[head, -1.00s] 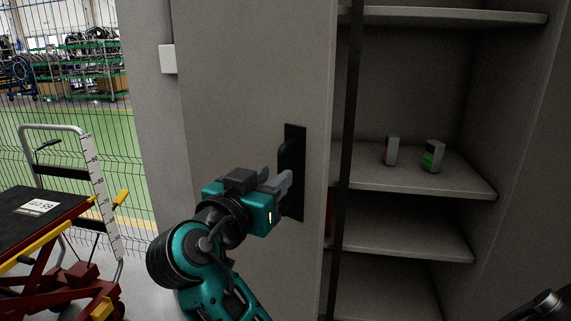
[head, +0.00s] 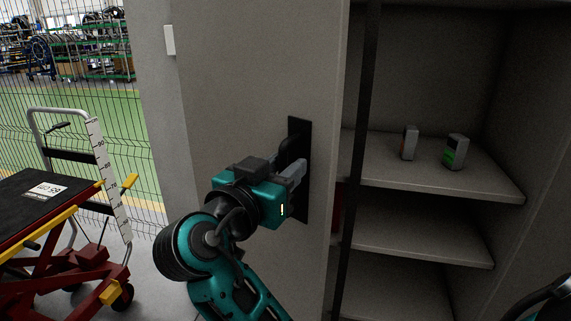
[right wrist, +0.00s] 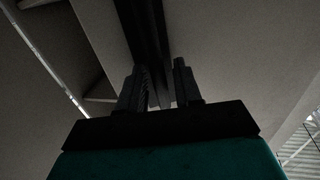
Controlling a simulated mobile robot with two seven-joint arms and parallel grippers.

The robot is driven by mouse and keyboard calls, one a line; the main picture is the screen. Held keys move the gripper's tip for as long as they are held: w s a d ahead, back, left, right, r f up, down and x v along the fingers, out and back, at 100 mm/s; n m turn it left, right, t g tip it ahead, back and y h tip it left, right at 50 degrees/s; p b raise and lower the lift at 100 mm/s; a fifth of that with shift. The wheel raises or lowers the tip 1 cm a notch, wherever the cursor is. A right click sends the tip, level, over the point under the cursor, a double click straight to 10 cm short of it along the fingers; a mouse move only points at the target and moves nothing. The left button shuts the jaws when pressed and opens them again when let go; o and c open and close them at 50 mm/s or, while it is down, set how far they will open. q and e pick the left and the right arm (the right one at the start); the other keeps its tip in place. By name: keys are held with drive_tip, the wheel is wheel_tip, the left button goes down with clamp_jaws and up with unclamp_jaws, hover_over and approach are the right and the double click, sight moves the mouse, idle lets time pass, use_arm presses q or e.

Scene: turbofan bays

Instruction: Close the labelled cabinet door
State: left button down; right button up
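The grey cabinet door (head: 240,80) stands open beside the cabinet (head: 440,215), whose shelves show. A black handle (head: 293,145) sits on a dark recessed plate near the door's right edge. My right gripper (head: 291,172) is at this handle, its two fingers on either side of it. In the right wrist view the dark handle strip (right wrist: 143,30) runs down between the fingers (right wrist: 163,88), which are only a little apart. The finger contact is partly hidden. I can read no label on the door. My left gripper is not in view.
A red lift cart (head: 75,255) with a black top stands at the left, before a wire fence (head: 75,85). A small white block (head: 169,40) is left of the door.

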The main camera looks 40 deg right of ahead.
clamp_jaws()
idle(0.3)
idle(0.4)
